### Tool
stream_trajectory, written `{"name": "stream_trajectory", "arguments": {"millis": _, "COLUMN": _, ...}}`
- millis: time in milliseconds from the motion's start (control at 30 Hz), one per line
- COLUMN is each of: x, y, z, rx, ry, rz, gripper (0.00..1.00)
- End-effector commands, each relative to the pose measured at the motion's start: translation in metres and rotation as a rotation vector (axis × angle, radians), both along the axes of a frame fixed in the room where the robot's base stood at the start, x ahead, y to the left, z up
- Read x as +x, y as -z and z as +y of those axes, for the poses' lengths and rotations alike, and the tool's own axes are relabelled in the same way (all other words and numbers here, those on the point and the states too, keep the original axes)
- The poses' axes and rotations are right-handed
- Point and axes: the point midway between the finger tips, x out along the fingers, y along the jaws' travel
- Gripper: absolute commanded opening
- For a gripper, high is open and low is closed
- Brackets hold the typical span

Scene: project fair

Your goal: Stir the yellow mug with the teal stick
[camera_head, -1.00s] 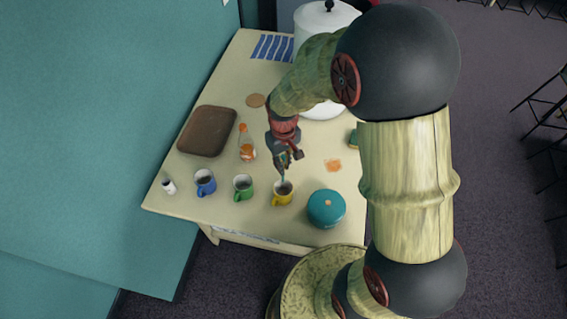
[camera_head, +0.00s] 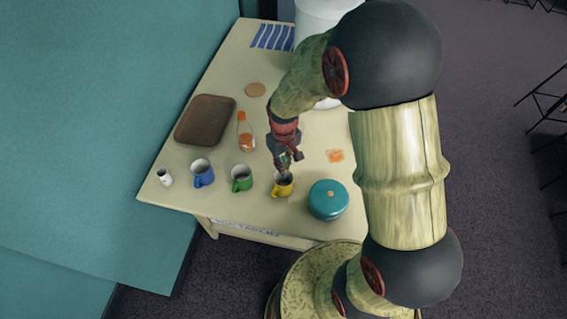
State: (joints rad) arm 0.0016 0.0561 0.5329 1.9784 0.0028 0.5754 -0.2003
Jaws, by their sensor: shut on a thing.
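The yellow mug (camera_head: 281,189) stands upright near the front edge of the table, with its handle to the left. My gripper (camera_head: 284,168) is right above the mug and points down. It is shut on the teal stick, of which only a small bit (camera_head: 285,157) shows between the fingers. The lower part of the stick is hidden by the gripper and the mug, so I cannot tell how deep it reaches.
A green mug (camera_head: 242,178), a blue mug (camera_head: 203,173) and a small white cup (camera_head: 165,178) stand left of the yellow mug. A round teal tin (camera_head: 327,200) is close on its right. An orange-capped bottle (camera_head: 245,132) and brown tray (camera_head: 205,121) lie behind.

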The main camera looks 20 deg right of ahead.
Motion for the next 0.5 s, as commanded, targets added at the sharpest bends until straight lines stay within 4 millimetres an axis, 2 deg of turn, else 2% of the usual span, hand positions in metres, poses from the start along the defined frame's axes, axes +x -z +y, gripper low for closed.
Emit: {"name": "stream_trajectory", "arguments": {"millis": 500, "x": 0.000, "y": 0.038, "z": 0.000, "rx": 0.000, "ry": 0.000, "rz": 0.000, "gripper": 0.00}}
